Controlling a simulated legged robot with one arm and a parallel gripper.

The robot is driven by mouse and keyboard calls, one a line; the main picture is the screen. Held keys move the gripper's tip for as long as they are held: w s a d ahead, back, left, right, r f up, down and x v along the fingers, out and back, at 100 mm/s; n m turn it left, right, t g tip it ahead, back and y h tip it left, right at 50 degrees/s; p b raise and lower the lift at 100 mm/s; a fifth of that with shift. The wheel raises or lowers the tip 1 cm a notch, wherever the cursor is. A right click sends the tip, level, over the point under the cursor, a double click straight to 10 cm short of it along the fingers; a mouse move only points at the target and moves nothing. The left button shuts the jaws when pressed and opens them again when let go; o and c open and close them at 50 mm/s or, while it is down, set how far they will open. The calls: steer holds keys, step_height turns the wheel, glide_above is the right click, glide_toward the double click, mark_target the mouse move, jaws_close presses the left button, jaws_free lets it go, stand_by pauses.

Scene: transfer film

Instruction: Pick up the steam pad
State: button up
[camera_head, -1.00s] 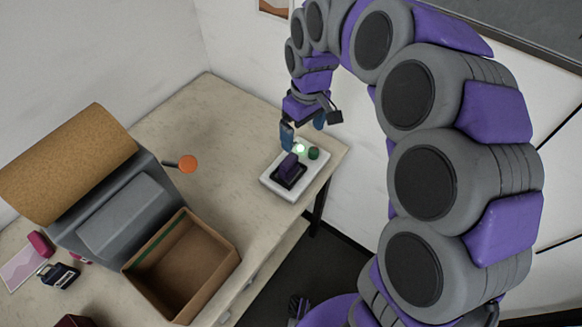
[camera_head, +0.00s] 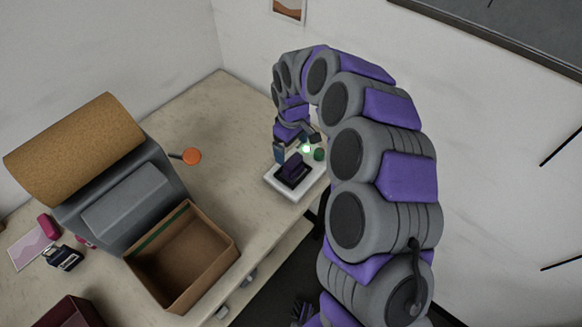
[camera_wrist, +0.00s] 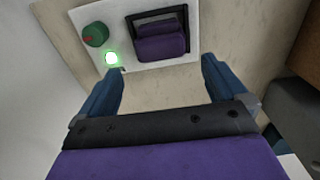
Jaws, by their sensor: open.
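The steam pad appears to be the purple block (camera_head: 294,167) sitting in a dark recess of a white device (camera_head: 273,186) at the table's far right corner. In the wrist view the purple block (camera_wrist: 162,44) is at the top, beyond my fingertips, with the white device (camera_wrist: 107,17) around it. My gripper (camera_head: 297,150) is open and empty, close above the device's back side. In the wrist view its two blue fingers (camera_wrist: 162,68) are spread wide, with bare table between them. The fingers appear apart from the block; their exact height over it cannot be told.
The device has a green knob (camera_head: 319,154) and a lit green light (camera_head: 306,149). An orange round-ended item (camera_head: 192,156), an open cardboard box (camera_head: 140,269) and a grey machine with a cork roll (camera_head: 75,145) stand to the left. The table between is clear.

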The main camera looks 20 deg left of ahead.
mark_target(293, 159)
steer(key=shift+d+f, duration=0.25)
steer(key=shift+f, duration=0.35)
steer(key=shift+d+f, duration=0.25)
steer(key=shift+f, duration=0.35)
steer(key=f, duration=0.2)
steer(key=a+f+b, duration=0.1)
steer(key=f, duration=0.2)
steer(key=shift+s+f, duration=0.15)
steer(key=shift+s, duration=0.05)
steer(key=shift+d+f, duration=0.3)
steer(key=shift+f, duration=0.05)
steer(key=shift+d+r, duration=0.1)
steer(key=shift+d, duration=0.15)
steer(key=shift+a, duration=0.45)
steer(key=c, duration=0.7)
steer(key=shift+d, duration=0.3)
steer(key=c, duration=0.6)
